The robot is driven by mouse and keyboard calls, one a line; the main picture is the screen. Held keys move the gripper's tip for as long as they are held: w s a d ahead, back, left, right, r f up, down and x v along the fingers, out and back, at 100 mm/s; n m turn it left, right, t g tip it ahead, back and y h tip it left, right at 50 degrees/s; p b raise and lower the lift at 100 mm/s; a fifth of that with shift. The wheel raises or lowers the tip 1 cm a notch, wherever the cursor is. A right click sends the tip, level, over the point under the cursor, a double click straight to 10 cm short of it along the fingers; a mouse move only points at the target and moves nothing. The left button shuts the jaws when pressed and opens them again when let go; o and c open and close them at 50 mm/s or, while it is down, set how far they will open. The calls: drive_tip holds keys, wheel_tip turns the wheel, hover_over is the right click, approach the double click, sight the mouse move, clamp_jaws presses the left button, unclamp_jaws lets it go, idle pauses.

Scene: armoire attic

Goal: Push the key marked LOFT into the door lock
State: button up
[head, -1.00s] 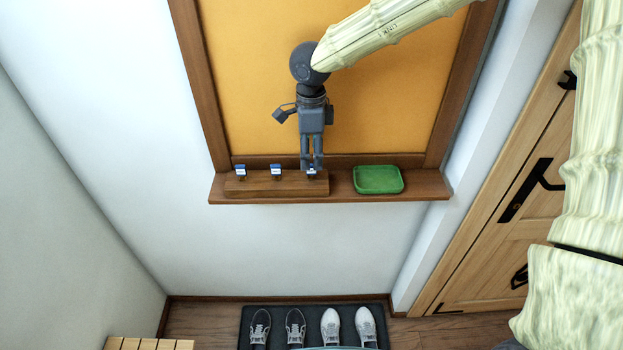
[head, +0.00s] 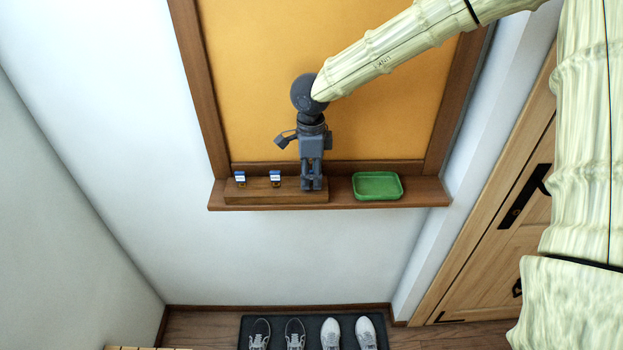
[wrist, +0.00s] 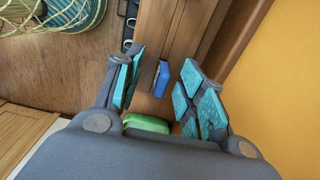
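Two blue-and-white tagged keys, one at left (head: 240,178) and one in the middle (head: 275,178), stand in a wooden block (head: 258,195) on the ledge. The writing on them is too small to read. My gripper (head: 312,187) points down at the block's right end and hides the third key in the head view. In the wrist view, that key's blue head (wrist: 161,79) shows between the turquoise finger pads, with gaps on both sides; my gripper (wrist: 158,88) is open around it. The wooden door (head: 490,255) at right has a dark handle plate (head: 525,197); the keyhole is not clear.
A green tray (head: 377,198) sits on the ledge (head: 425,200) just right of the block. An orange framed board (head: 265,90) rises behind. Shoes stand on a dark mat (head: 308,322) below. The wall left of the ledge is clear.

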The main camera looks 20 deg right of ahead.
sight(311, 171)
clamp_jaws()
drive_tip(key=shift+r+p, duration=0.35)
drive_tip(key=shift+p, duration=0.05)
drive_tip(key=shift+r+p, duration=0.4)
drive_tip(key=shift+r+p, duration=0.3)
drive_tip(key=shift+p, duration=0.05)
drive_tip(key=shift+r+p, duration=0.35)
drive_tip(key=shift+p, duration=0.05)
drive_tip(key=shift+r+p, duration=0.35)
drive_tip(key=shift+r+p, duration=0.35)
drive_tip(key=shift+p, duration=0.05)
drive_tip(key=shift+r+p, duration=0.5)
drive_tip(key=shift+p, duration=0.05)
